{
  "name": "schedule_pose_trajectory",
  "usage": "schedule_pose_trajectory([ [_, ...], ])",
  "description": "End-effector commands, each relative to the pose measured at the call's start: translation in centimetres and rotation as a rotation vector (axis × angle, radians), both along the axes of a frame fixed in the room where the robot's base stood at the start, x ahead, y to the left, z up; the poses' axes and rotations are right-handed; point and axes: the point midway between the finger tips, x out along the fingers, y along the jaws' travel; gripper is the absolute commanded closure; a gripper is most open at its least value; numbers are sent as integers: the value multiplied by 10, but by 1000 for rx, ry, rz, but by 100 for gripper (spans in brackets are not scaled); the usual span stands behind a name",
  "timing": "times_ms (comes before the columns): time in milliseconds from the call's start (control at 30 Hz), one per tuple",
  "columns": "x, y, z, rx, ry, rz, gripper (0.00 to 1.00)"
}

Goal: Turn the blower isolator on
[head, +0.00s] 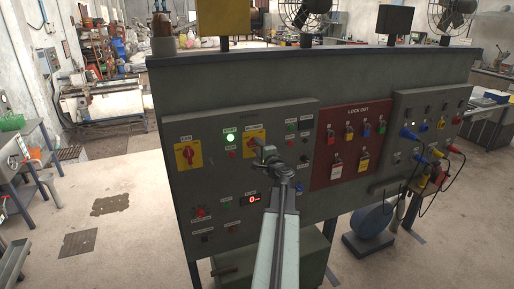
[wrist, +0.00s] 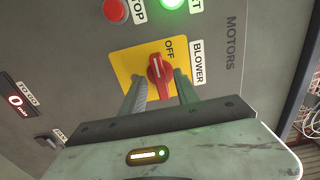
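The blower isolator is a red rotary knob (wrist: 159,75) on a yellow plate (wrist: 122,68), under a BLOWER label, in the wrist view. The knob's white mark lies near the picture's vertical, on the side towards the word OFF. My gripper (wrist: 161,80) is open, with one finger on each side of the knob; I cannot tell whether either finger touches it. In the head view, my gripper (head: 264,150) is in front of the panel and partly hides the isolator's yellow plate (head: 250,136).
A similar yellow isolator (head: 188,155) is at the left. A lit green button (head: 230,137) sits between them above a red stop button (wrist: 115,11). A red lock-out board (head: 342,150) with padlocks is to the right. A display (head: 254,199) reads 0.

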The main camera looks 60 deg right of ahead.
Motion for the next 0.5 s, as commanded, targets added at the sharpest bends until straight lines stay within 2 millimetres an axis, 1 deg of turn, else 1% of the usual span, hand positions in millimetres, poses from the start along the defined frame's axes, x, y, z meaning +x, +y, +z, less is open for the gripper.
schedule_pose_trajectory([
  [33,6,-5,0,0,0,1,63],
  [67,7,-6,0,0,0,1,63],
  [267,8,-5,0,0,0,0,63],
  [300,8,-5,0,0,0,0,66],
  [367,8,-5,0,0,0,1,82],
  [400,8,-5,0,0,0,1,93],
  [433,8,-5,0,0,0,1,100],
  [500,8,-5,0,0,0,1,100],
])
